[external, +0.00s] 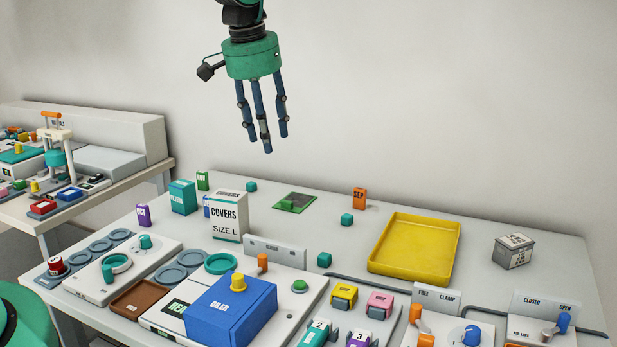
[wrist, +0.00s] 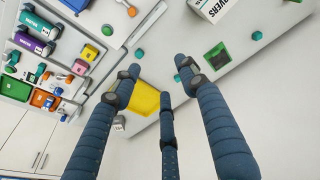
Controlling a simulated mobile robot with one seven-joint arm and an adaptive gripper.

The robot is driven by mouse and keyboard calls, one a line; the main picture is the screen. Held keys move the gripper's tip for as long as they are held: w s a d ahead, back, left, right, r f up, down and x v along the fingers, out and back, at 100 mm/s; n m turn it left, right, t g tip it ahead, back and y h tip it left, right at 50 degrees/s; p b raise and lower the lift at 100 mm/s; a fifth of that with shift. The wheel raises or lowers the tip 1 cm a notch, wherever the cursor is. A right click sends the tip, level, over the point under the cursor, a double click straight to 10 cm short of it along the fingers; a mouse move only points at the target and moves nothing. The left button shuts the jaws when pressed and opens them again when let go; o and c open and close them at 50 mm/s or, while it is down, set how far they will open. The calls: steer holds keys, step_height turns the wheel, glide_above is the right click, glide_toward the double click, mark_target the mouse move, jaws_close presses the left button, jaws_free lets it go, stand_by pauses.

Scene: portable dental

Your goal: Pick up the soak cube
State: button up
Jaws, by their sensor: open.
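No label that clearly reads "soak" shows, so I cannot tell for certain which thing is the soak cube. A grey cube-like box (external: 515,251) with white printed labels, too small to read, sits at the right of the table; it also shows in the wrist view (wrist: 119,122). My three-fingered gripper (external: 264,142) is open and empty, high above the back of the table. Its fingers (wrist: 160,78) spread apart in the wrist view.
A yellow tray (external: 420,245), an orange carton (external: 359,198) and a dark green plate (external: 311,199) lie toward the back. A white COVERS box (external: 228,217) stands left. A blue box (external: 232,312), levers and panels crowd the front.

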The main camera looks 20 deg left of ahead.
steer(key=w+d+f, duration=0.3)
steer(key=d+f, duration=0.7)
steer(key=f, duration=0.4)
steer(key=shift+w+g, duration=0.25)
steer(key=shift+g, duration=0.15)
steer(key=b, duration=0.2)
glide_above(324, 255)
steer(key=shift+s+f, duration=0.25)
steer(key=shift+f, duration=1.85)
steer(key=shift+s+f, duration=0.2)
steer(key=shift+f, duration=1.9)
steer(key=shift+w+f+b, duration=0.2)
steer(key=shift+f+b, duration=0.2)
steer(key=shift+f, duration=0.9)
steer(key=shift+w+f+b, duration=0.2)
steer(key=shift+f+b, duration=0.2)
steer(key=shift+f, duration=0.85)
steer(key=shift+c, duration=0.5)
steer(key=c, duration=0.7)
